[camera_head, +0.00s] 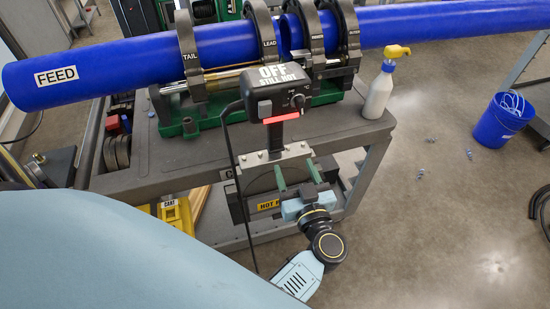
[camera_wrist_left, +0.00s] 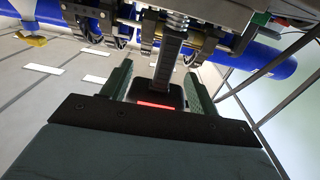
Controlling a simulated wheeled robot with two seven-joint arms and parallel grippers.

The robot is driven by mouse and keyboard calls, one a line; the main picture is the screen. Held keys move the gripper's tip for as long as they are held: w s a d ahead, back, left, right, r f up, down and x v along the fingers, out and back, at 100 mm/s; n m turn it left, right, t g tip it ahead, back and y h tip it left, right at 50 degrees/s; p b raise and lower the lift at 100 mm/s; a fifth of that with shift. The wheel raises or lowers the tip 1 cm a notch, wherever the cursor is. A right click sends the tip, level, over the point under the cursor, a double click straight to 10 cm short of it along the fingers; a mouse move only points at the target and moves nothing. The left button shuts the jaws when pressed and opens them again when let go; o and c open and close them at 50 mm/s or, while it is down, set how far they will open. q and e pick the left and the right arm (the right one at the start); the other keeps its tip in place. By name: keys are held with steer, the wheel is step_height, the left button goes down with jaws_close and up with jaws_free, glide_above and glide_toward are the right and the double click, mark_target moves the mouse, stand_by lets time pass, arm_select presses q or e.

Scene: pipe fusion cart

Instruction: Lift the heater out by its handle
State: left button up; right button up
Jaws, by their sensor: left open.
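The lower part sits at the cart's side, near a yellow HOT label (camera_head: 268,205), partly hidden by my gripper. My left gripper (camera_head: 296,166) is open, its green fingers pointing up below the box, in front of the cart's side. In the left wrist view the handle (camera_wrist_left: 168,65) appears between the open fingers (camera_wrist_left: 158,78); contact cannot be told. My right gripper is not in view.
Blue pipes (camera_head: 120,65) lie clamped in the fusion machine (camera_head: 190,95) on the cart (camera_head: 180,155). A spray bottle (camera_head: 380,90) stands at the cart top's right end. A cable hangs left of the heater. A blue bucket (camera_head: 503,120) stands on the open floor at right.

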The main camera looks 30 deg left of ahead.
mark_target(280, 141)
arm_select(q)
steer(key=shift+n+g, duration=0.3)
steer(key=shift+g, duration=0.1)
steer(key=b+x, duration=0.1)
steer(key=x, duration=0.4)
steer(key=b+x, duration=0.1)
steer(key=x, duration=0.1)
steer(key=shift+a+r+b, duration=0.35)
steer(key=shift+a, duration=0.15)
steer(key=shift+w+a, duration=0.15)
steer(key=shift+a, duration=0.05)
steer(key=b+x, duration=0.1)
steer(key=x, duration=0.1)
steer(key=b+x, duration=0.2)
steer(key=x, duration=0.1)
steer(key=shift+s+a, duration=0.25)
steer(key=shift+a, duration=0.05)
steer(key=shift+r, duration=0.15)
